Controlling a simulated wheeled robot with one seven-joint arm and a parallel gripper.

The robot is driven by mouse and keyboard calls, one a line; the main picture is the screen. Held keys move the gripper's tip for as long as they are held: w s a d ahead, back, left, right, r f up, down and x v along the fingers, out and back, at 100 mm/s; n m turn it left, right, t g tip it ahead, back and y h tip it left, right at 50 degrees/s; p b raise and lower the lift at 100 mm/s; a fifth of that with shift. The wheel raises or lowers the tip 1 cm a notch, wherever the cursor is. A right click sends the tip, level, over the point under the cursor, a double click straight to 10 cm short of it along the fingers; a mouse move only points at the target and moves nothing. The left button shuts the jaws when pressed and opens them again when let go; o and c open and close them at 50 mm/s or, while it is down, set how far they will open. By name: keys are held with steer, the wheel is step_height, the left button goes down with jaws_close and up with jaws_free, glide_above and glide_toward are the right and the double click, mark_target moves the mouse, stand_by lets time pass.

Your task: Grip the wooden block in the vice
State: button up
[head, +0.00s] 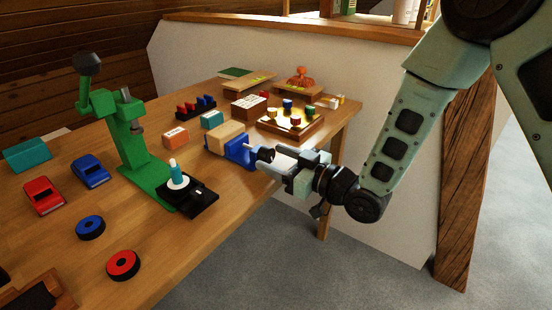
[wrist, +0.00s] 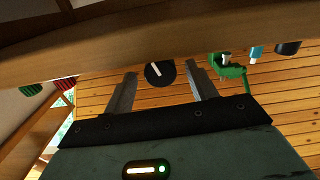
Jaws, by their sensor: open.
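The blue vice (head: 239,151) stands near the table's front edge in the head view. The pale wooden block (head: 224,134) is at the vice's left side; whether the jaws touch it I cannot tell. A dark round knob (head: 265,153) sticks out from the vice's right side, toward my gripper (head: 277,156). In the wrist view the knob (wrist: 159,73) is a black disc with a white mark, between my two open fingers, with a gap on each side. The wooden block is not clear in the wrist view.
A green press (head: 131,130) stands left of the vice. An orange-and-white box (head: 175,137) and a teal box (head: 212,119) sit behind it. The table's front edge (head: 230,222) is close by.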

steer(key=shift+w+a, duration=0.15)
steer(key=shift+a, duration=0.05)
steer(key=c, duration=1)
steer(key=shift+m, duration=0.8)
steer(key=o, duration=1)
